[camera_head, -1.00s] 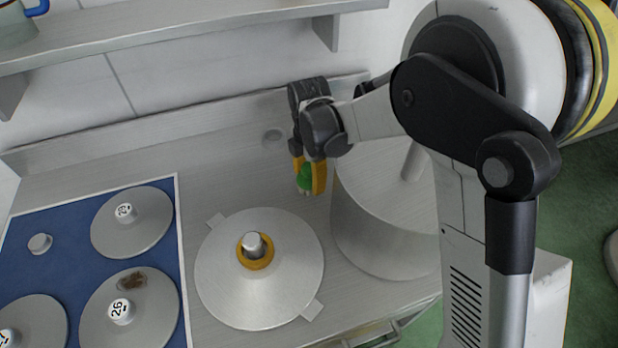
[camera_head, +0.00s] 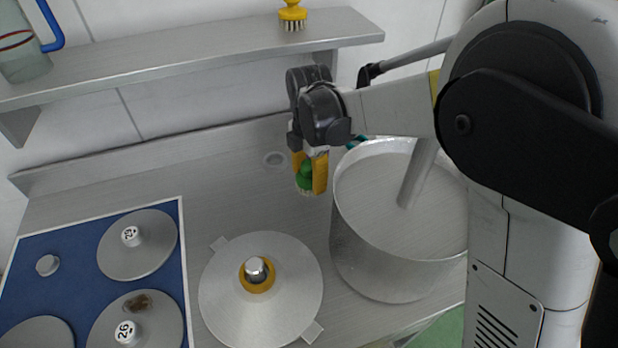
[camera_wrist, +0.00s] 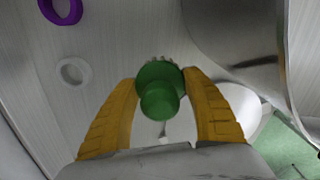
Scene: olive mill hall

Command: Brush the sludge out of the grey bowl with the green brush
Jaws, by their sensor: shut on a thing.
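My gripper (camera_head: 310,180) is shut on the green brush (camera_head: 304,177), with a yellow finger on each side. The bristles point down, and the brush hangs above the bench, just left of the vessel's rim. In the wrist view the brush (camera_wrist: 160,88) sits between both fingers (camera_wrist: 163,110). The grey bowl appears to be the large round metal vessel (camera_head: 385,272) right of my gripper; its wall also shows in the wrist view (camera_wrist: 235,35). Its inside looks pale, with a slanted grey bar in it. I cannot make out sludge there; part is hidden by my arm.
A metal cone (camera_head: 225,290) with an orange ring stands in front of my gripper. A shelf (camera_head: 200,55) above holds a yellow brush (camera_head: 293,14) and a jug (camera_head: 22,62).

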